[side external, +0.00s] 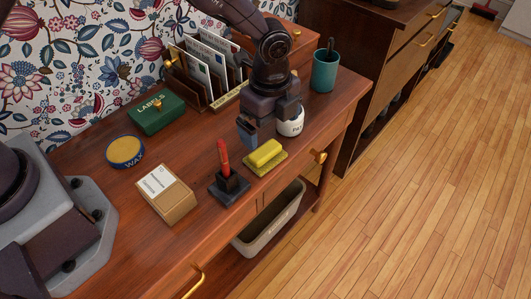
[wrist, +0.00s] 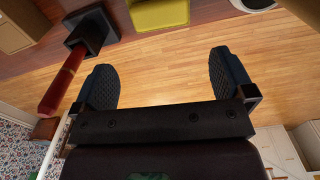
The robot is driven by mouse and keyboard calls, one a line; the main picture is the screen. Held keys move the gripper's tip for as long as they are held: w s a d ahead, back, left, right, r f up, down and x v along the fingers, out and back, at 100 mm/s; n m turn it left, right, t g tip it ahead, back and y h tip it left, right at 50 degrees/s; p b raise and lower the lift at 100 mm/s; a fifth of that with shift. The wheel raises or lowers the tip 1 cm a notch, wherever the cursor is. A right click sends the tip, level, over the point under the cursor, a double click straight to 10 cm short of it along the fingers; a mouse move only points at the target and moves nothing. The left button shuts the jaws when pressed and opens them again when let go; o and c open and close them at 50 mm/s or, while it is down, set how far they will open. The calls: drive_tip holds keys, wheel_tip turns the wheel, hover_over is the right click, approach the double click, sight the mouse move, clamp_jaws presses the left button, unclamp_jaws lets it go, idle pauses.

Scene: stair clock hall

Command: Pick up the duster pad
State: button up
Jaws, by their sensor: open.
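The duster pad appears to be the yellow block (side external: 264,153) on a flat olive-yellow base, lying near the front edge of the wooden desk. Its yellow shape also shows at the top edge of the wrist view (wrist: 158,13), partly cut off. My gripper (side external: 258,134) is above the desk, just behind the pad in the side view. In the wrist view, its two dark blue fingers (wrist: 165,78) are spread wide with nothing between them. The pad lies beyond the fingertips, not between them.
A red-handled item in a dark square stand (side external: 229,187) is close left of the pad. A white jar (side external: 291,124) stands right beside my gripper. A card box (side external: 166,193), wax tin (side external: 125,151), green labels box (side external: 158,112), letter rack (side external: 190,88) and teal cup (side external: 325,71) surround the work.

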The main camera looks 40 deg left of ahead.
sight(270, 153)
wheel_tip(270, 153, down, 10)
drive_tip(key=shift+a+r, duration=0.1)
drive_tip(key=shift+w, duration=0.1)
drive_tip(key=c, duration=0.6)
